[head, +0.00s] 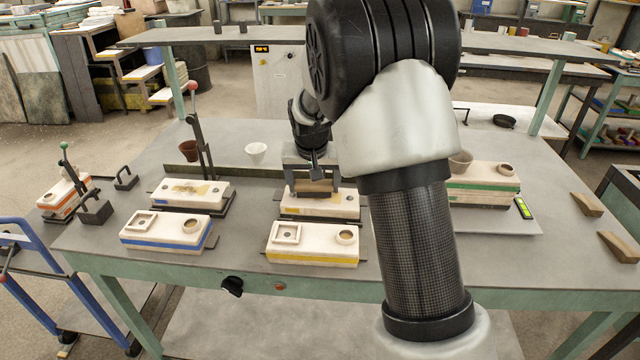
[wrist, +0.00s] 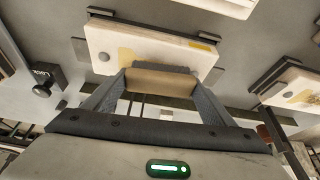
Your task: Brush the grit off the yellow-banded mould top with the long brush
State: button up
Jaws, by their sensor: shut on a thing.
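My gripper (head: 314,178) is shut on the long brush (head: 316,187), which has a tan wooden back. The wrist view shows the brush (wrist: 162,81) held crosswise between both fingers, its dark bristles on the far side. In the wrist view this mould block (wrist: 150,45) shows tan grit patches beside the brush. I cannot tell whether the bristles touch it. A yellow-banded block (head: 312,243) with a square basin and round cup stands in front.
A grit-marked block (head: 185,192) with an upright lever clamp and a blue-banded block (head: 165,232) stand left. A green-banded block (head: 483,185) with a bowl stands right, beside a green level (head: 523,208). Two cups stand behind. Wooden wedges (head: 587,204) lie far right.

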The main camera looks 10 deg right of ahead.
aim_at(329, 181)
jog(key=shift+w+d+r, duration=0.1)
jog(key=shift+w, duration=0.25)
jog(key=shift+d, duration=0.1)
jog(key=shift+s+d, duration=0.3)
jog(key=shift+d, duration=0.55)
jog(key=shift+s+d, duration=0.25)
jog(key=shift+d, duration=0.6)
jog(key=shift+s+d+b, duration=0.15)
jog(key=shift+s+d, duration=0.15)
jog(key=shift+d, duration=0.55)
jog(key=shift+s+d+b, duration=0.15)
jog(key=shift+s+d, duration=0.15)
jog(key=shift+d, duration=0.55)
jog(key=shift+r+p, duration=2.05)
jog(key=shift+r, duration=0.85)
